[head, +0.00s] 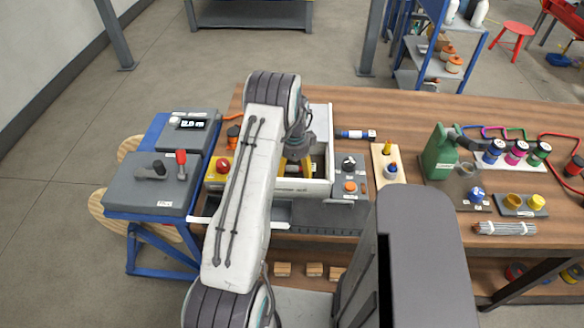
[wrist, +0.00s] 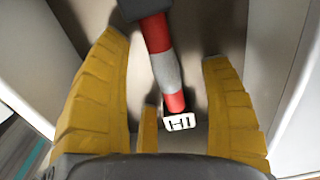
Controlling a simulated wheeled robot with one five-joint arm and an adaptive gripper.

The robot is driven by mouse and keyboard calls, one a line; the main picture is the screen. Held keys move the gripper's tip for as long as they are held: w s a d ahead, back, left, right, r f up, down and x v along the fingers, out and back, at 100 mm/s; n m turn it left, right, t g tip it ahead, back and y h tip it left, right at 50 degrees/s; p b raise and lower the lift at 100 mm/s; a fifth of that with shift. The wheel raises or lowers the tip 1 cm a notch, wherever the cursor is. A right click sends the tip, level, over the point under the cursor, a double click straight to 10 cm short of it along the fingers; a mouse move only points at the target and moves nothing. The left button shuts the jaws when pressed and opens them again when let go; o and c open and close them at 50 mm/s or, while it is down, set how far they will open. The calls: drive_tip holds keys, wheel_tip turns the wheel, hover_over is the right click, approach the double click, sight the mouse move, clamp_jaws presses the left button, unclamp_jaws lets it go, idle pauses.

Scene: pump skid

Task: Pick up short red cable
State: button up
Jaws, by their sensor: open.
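A short red piece, which looks like the red cable (wrist: 157,35), shows in the wrist view with a grey band around its middle, a dark end at the top and a white label at its lower end. It lies between white walls on a pale floor. My gripper (wrist: 165,50) is open, with yellow fingers on both sides of the cable and visible gaps to it. A third yellow finger shows just left of the label. In the head view my gripper (head: 297,167) reaches down into a white open box (head: 290,187); I cannot make out the cable there.
The box walls stand close around my fingers. A grey control block (head: 349,190) with knobs is right of the box, then a wooden block (head: 379,166). A green canister (head: 440,152) stands further right. Grey consoles (head: 150,195) on a blue stand are at left.

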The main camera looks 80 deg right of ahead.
drive_tip(key=c, duration=1.3)
drive_tip(key=shift+o, duration=0.2)
